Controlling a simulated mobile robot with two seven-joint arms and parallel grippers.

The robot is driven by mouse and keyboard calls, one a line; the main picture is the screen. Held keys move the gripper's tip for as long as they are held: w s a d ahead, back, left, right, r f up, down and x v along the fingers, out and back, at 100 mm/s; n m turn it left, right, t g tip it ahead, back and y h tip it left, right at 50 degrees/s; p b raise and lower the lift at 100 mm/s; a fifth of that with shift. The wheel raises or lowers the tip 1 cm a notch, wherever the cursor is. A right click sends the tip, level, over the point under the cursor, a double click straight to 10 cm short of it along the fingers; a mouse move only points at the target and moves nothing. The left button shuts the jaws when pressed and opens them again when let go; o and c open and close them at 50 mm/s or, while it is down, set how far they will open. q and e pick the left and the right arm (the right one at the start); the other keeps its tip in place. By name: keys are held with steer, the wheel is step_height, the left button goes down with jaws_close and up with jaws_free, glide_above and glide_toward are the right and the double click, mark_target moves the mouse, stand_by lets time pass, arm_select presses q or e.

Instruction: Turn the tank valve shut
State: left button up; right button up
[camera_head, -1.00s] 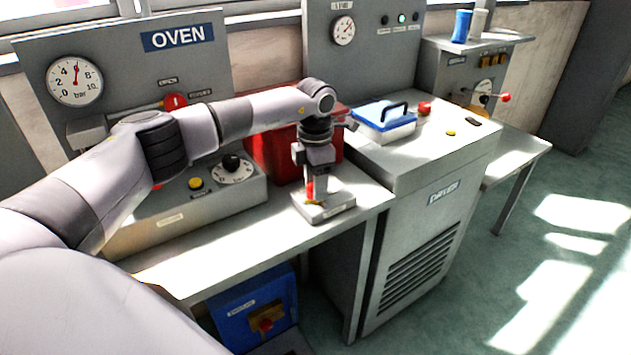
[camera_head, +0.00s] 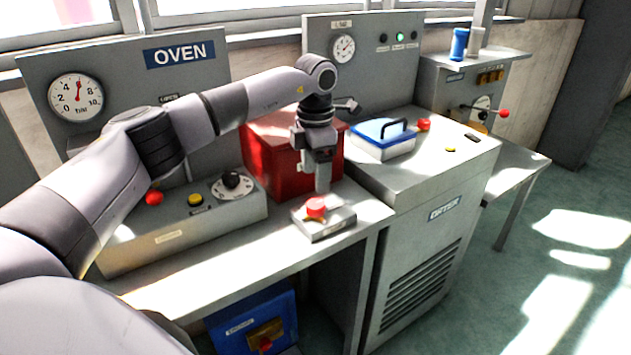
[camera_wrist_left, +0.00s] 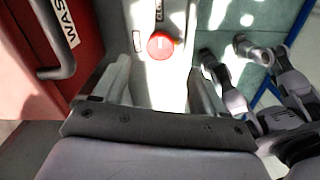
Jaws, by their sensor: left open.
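A red knob (camera_head: 317,207) sits on a small grey block (camera_head: 326,229) on the bench's right part. It also shows in the left wrist view (camera_wrist_left: 160,45), round and red with a pale mark. I cannot read the block's label, so I cannot tell if this is the tank valve. My left gripper (camera_head: 322,188) points down just above and behind the knob, apart from it. In the left wrist view its open fingers (camera_wrist_left: 162,72) stand either side of empty space, with the knob beyond them. My right gripper is not clearly seen.
A red box (camera_head: 280,160) stands close behind the gripper. The control box with a dial (camera_head: 232,185) is to the left. A dryer cabinet (camera_head: 425,250) with a blue-lidded case (camera_head: 383,138) adjoins on the right. A blue box (camera_head: 250,320) is under the bench.

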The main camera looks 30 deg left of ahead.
arm_select(q)
steer(key=shift+o, duration=1.3)
steer(key=shift+r, duration=0.1)
step_height(320, 180, up, 4)
steer(key=p, duration=0.4)
steer(key=shift+r, duration=0.2)
steer(key=s+d+r+p, duration=0.2)
steer(key=d, duration=0.4)
steer(key=shift+s+d, duration=0.25)
steer(key=shift+s, duration=0.1)
